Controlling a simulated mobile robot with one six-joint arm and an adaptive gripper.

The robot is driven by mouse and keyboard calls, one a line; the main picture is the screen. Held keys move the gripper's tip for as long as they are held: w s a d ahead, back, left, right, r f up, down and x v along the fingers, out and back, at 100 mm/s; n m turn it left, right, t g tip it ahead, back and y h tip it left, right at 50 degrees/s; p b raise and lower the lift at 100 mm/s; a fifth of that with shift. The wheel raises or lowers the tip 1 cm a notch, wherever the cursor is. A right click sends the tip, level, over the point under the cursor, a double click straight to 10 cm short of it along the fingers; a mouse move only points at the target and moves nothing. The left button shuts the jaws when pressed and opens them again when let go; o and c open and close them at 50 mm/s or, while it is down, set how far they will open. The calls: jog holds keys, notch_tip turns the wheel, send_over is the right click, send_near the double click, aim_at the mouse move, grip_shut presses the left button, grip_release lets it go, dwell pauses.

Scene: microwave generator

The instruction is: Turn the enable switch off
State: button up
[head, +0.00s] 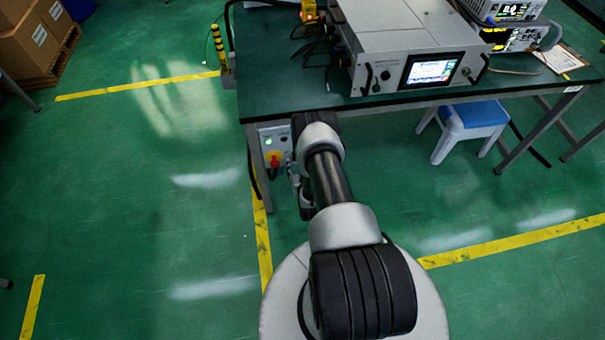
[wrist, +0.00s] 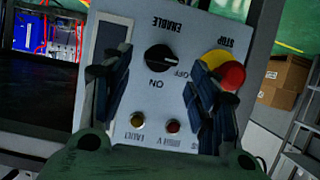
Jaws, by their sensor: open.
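The enable switch (wrist: 160,58) is a round black knob on a grey control panel (wrist: 200,28), which appears upside down in the wrist view. ON and OFF labels are beside it; the knob's exact setting is hard to read. My gripper (wrist: 158,72) is open, with one dark finger on each side of the knob and nothing held. Contact with the panel cannot be told. In the head view the panel (head: 283,137) is at the table's front left corner. My gripper (head: 302,185) is just right of it, mostly hidden by my arm.
A red stop button on a yellow base (wrist: 231,74) sits close by the right finger. Small lamps (wrist: 173,126) are below the knob. The table (head: 290,92) carries a generator with a screen (head: 432,70). A blue stool (head: 475,115) stands underneath.

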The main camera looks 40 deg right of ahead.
jog(key=v, duration=0.8)
jog(key=shift+s, duration=0.2)
jog(key=shift+a, duration=0.15)
